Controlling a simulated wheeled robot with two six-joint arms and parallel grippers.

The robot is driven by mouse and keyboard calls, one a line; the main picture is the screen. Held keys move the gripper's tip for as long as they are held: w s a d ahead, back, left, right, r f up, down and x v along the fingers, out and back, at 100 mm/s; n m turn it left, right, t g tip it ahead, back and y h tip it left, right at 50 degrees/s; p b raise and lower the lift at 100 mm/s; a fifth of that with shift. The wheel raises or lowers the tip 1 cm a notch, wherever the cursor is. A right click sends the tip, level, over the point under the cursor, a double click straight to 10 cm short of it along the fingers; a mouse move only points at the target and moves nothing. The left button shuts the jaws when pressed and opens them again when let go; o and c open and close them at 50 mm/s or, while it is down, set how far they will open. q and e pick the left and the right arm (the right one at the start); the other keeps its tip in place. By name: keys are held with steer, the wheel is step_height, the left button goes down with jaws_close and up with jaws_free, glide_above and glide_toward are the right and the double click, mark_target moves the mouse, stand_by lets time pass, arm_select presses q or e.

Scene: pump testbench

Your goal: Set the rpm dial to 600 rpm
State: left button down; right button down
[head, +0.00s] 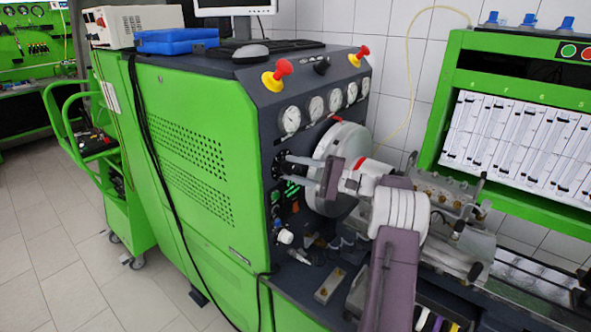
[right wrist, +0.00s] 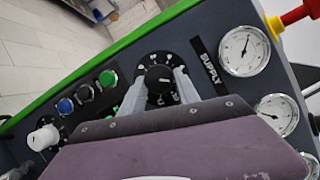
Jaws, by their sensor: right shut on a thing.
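The rpm dial (right wrist: 158,76) is a black knob with a white pointer mark, inside a black scale ring with white markings, on the dark panel. The scale numbers are too small to read. My right gripper (right wrist: 160,88) is shut on the knob, with one grey finger on each side of it. In the head view my right gripper (head: 288,163) reaches from the right to the dial (head: 279,165) on the front of the green bench, and its fingers partly hide the dial. My left gripper is in neither view.
Several gauges (head: 290,119) sit above the dial. Red and yellow knobs (head: 277,75) stick out along the panel top. A white knob (right wrist: 43,137) and coloured buttons (right wrist: 108,78) are left of the dial in the wrist view. A large pale disc (head: 345,142) stands close behind my gripper.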

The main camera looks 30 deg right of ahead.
steer(key=shift+m, duration=0.4)
steer(key=c, duration=0.9)
jaws_free()
steer(key=shift+s+d+f, duration=0.15)
steer(key=shift+s+d, duration=0.05)
steer(key=r+b+v, duration=0.1)
steer(key=b+v, duration=0.1)
steer(key=v, duration=0.6)
steer(key=shift+s+f, duration=0.2)
steer(key=shift+f, duration=0.3)
steer(key=shift+d, duration=0.1)
